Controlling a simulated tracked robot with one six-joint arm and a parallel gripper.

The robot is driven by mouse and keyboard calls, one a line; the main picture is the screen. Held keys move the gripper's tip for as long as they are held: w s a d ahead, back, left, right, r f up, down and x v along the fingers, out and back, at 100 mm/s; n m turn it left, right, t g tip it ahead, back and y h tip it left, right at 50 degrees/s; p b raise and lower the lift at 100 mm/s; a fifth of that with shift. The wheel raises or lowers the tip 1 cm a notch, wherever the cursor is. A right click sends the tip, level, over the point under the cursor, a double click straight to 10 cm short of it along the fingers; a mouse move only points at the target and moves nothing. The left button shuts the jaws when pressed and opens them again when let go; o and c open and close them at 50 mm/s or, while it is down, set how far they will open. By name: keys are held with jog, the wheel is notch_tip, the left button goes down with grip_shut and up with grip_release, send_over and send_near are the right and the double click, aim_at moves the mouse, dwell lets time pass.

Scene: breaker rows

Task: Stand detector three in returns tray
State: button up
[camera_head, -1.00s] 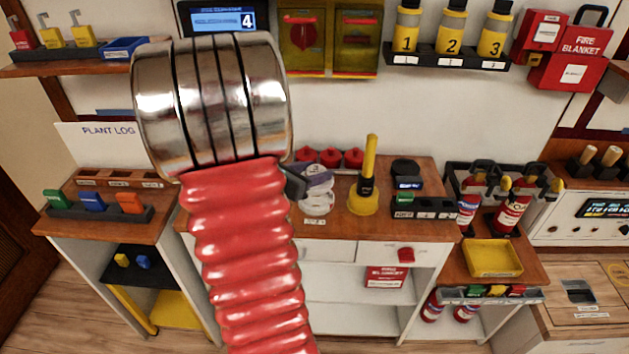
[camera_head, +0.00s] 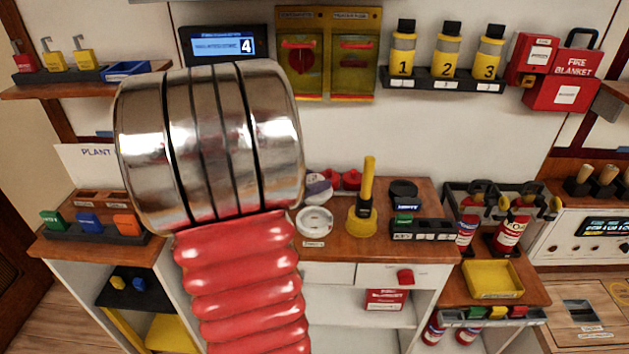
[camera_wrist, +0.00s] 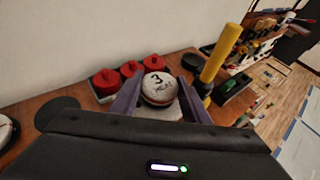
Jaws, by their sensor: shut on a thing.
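Detector three (camera_wrist: 160,87), a round white disc marked "3 HEAT", sits between the purple fingers of my gripper (camera_wrist: 158,98) in the wrist view. My gripper is shut on it. In the head view my own arm hides most of the gripper; a pale disc (camera_head: 318,189) shows beside the arm, above the bench. A round white piece (camera_head: 314,220) lies on the bench just below it. A yellow tray (camera_head: 493,294) stands empty on the lower right shelf; its label is too small to read, so I cannot tell whether it is the returns tray.
A yellow upright handle on a round base (camera_head: 362,221) stands close right of the gripper. Red domed pieces (camera_wrist: 131,68) stand behind the detector. A black rack (camera_head: 425,229) and fire extinguishers (camera_head: 512,232) are further right. Numbered yellow bottles (camera_head: 446,50) are on the wall.

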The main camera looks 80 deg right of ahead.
jog(key=w+a+f+n+t, duration=0.1)
jog(key=w+a+n+t, duration=0.25)
jog(key=w+a, duration=0.45)
jog(key=w+a+n+t, duration=0.3)
jog(key=w+t, duration=0.1)
jog(key=w, duration=0.9)
jog(key=w+a+f+n+t, duration=0.1)
jog(key=w+a+n+t, duration=0.25)
jog(key=w+a, duration=0.45)
jog(key=w+a+f+n+t+y, duration=0.1)
jog(key=w+a, duration=0.4)
jog(key=a, duration=0.6)
jog(key=w+a+f+n+t+y, duration=0.1)
jog(key=w+a+n+t+y, duration=0.3)
jog(key=a, duration=0.7)
jog(key=w+a+f+n+t+y, duration=0.1)
jog(key=w+a, duration=0.5)
jog(key=a, duration=0.6)
jog(key=n+t+y, duration=0.1)
jog(key=n+y, duration=0.1)
jog(key=n, duration=0.1)
jog(key=shift+f+n+t, duration=0.3)
jog(key=shift+n+t, duration=0.1)
jog(key=shift+s, duration=0.1)
